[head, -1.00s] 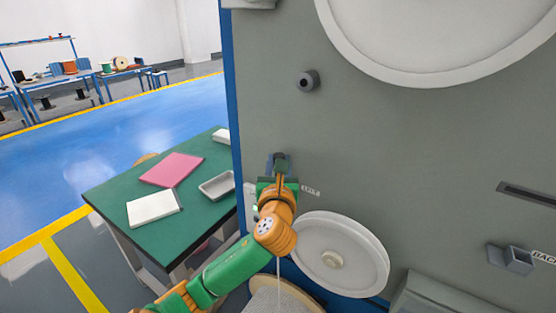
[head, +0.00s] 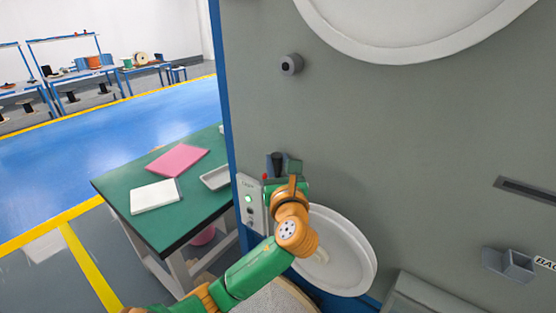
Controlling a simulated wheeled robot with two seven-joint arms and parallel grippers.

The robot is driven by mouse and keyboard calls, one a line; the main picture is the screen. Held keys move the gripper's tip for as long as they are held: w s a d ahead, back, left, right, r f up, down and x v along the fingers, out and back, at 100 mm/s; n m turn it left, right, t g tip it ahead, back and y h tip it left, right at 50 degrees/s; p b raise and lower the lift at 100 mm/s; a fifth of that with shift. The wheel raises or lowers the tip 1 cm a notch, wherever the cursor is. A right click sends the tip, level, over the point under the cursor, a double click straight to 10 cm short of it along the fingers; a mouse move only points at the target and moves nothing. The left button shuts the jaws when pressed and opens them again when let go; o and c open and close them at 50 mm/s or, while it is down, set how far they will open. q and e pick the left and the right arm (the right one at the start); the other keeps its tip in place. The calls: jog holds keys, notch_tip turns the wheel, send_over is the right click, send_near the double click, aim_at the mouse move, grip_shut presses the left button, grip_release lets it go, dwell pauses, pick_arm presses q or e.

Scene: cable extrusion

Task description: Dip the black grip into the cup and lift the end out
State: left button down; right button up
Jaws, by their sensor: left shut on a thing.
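My left gripper (head: 289,182) is in front of the grey machine wall, left of the middle of the head view, and shut. A small dark upright piece, seemingly the black grip (head: 277,161), shows at its fingertips. A small grey-green block (head: 295,166) is right beside it; I cannot tell whether this is part of my gripper. A small grey square cup (head: 515,263) is fixed to the wall at lower right, beside a label reading "BAC". Whatever is directly behind my left gripper is hidden. My right gripper is not in view.
A white round flange (head: 345,260) is right of my left forearm. A control panel (head: 249,205) is at the wall's left edge. A green table (head: 180,218) holds a pink pad, a white pad and a grey tray. Another large white flange (head: 420,30) is above.

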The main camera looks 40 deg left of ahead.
pick_arm(q)
jog(key=shift+s+a, duration=0.1)
jog(key=shift+a, duration=0.05)
jog(key=shift+f, duration=0.35)
jog(key=shift+r+p, duration=0.1)
jog(key=shift+p, duration=0.25)
dwell(0.4)
notch_tip(320, 180, up, 4)
jog(key=p, duration=0.5)
jog(key=shift+p, duration=0.3)
dwell(0.3)
